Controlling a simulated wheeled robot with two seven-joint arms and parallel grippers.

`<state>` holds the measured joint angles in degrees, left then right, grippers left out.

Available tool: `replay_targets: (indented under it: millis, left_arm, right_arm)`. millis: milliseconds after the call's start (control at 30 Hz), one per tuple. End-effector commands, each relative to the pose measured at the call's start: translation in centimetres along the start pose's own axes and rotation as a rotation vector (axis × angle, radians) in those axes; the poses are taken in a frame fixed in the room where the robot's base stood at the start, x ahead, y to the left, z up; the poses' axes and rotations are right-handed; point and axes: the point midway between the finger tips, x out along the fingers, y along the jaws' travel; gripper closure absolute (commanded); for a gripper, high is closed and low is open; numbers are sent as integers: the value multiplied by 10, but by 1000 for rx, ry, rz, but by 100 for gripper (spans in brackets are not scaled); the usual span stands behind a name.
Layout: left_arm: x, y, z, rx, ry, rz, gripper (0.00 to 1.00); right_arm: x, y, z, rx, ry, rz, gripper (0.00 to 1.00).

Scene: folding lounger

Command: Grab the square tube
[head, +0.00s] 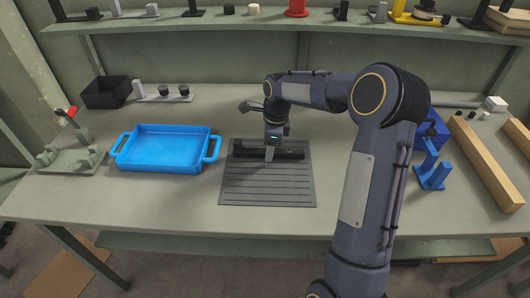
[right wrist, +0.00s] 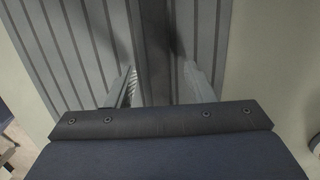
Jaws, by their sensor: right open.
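The dark square tube (head: 290,154) lies flat across the upper part of the grey ribbed mat (head: 267,190). My right gripper (head: 270,155) points down over the tube's middle. In the right wrist view, the tube (right wrist: 155,45) runs lengthwise between the two fingers of my open right gripper (right wrist: 160,85). A gap shows on each side of it; I cannot tell how far down the fingertips reach. The gripper's body hides part of the tube. My left gripper is not in view.
A blue tray (head: 165,167) stands left of the mat, with a grey clamp fixture (head: 70,155) farther left. A black bin (head: 106,92) is at the back left. A blue stand (head: 432,172) and wooden beams (head: 485,165) are at the right. A shelf (head: 200,22) spans the back.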

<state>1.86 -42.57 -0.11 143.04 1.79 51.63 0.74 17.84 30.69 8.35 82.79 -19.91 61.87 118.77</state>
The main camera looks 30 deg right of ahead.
Motion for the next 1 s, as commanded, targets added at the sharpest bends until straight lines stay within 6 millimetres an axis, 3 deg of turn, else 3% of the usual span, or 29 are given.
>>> replay_targets:
  millis: [233,600,1000]
  left_arm:
    - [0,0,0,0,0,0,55]
    - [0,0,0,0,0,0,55]
    - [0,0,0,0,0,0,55]
  right_arm:
    - [2,0,0,0,-1,-1,52]
    - [2,0,0,0,-1,-1,99]
    - [-4,0,1,-1,-1,-3,100]
